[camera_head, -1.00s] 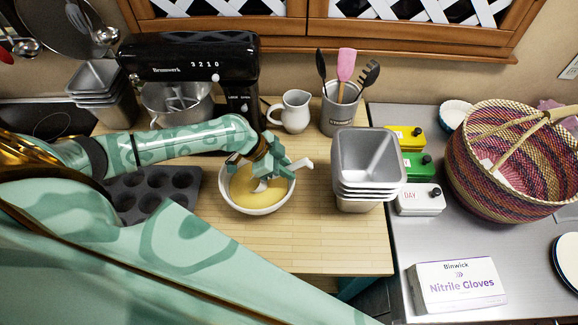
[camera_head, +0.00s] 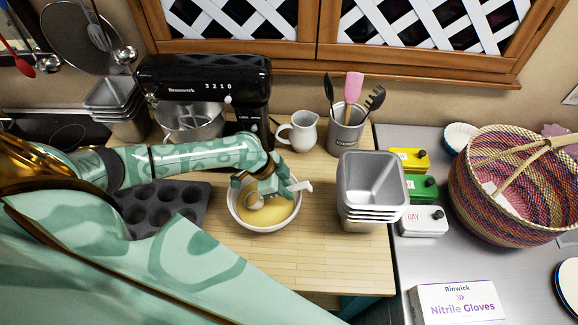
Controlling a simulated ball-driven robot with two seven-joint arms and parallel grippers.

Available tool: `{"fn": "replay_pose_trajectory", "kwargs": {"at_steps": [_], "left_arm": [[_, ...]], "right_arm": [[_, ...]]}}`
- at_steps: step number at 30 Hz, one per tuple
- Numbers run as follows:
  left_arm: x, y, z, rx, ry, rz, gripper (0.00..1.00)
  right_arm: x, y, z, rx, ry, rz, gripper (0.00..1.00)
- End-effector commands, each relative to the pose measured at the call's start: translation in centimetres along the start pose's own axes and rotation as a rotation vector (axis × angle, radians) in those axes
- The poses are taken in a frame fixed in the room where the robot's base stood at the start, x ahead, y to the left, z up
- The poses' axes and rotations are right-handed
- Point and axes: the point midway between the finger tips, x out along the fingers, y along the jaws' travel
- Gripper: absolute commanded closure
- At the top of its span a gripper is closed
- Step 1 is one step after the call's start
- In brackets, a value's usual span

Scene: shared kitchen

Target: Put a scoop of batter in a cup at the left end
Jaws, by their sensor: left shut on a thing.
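A white bowl (camera_head: 240,218) of yellow batter (camera_head: 272,214) stands on the wooden worktop. My left gripper (camera_head: 262,194) is over the bowl, shut on a scoop (camera_head: 299,187) whose light handle end sticks out to the right. The scoop's lower part is down at the batter, partly hidden by the gripper. A dark muffin tin (camera_head: 160,208) with several round cups lies left of the bowl. My left arm covers its left end, and the cups I can see look empty. My right gripper is not in view.
A black stand mixer (camera_head: 205,75) stands behind my arm. A white jug (camera_head: 303,131) and a utensil crock (camera_head: 345,136) stand behind the bowl. Stacked loaf tins (camera_head: 372,185) stand to its right. A basket (camera_head: 505,195) and a glove box (camera_head: 456,303) are on the steel counter. The worktop in front of the bowl is clear.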

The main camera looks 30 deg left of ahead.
Motion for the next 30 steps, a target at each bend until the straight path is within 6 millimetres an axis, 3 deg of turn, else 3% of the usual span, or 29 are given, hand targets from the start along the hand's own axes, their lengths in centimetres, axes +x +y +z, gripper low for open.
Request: {"fn": "replay_pose_trajectory", "kwargs": {"at_steps": [30], "left_arm": [[-1.2, 0.0, -4.4, 0.001, -0.329, -0.001, 1.0]], "right_arm": [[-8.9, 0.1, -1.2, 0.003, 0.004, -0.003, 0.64]]}}
